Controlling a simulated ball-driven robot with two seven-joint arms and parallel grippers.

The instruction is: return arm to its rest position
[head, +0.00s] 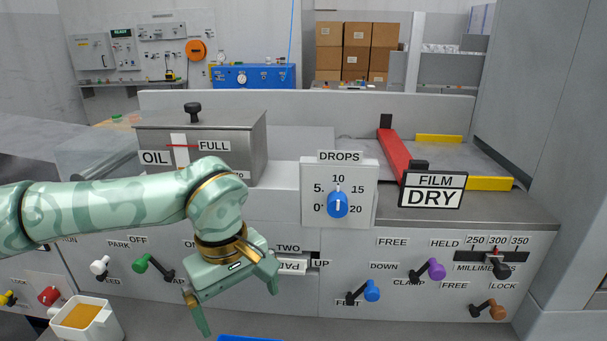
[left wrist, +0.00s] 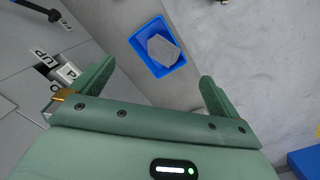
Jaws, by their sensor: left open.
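My left arm (head: 110,207) comes in from the left in the head view. My left gripper (head: 240,298) hangs in front of the press panel, fingers pointing down and apart. It is open with nothing between the fingers. In the left wrist view the two green fingers (left wrist: 157,92) are wide apart, and a blue tray (left wrist: 183,60) with a grey block (left wrist: 163,50) in it lies beyond them. My right gripper is not in view.
The panel has a green lever (head: 141,263), a blue lever (head: 372,290), a purple lever (head: 436,268) and a blue drops dial (head: 337,205). A white container (head: 101,316) with orange contents stands at lower left. A sign reads FILM DRY (head: 433,190). An oil box (head: 250,140) is behind my arm.

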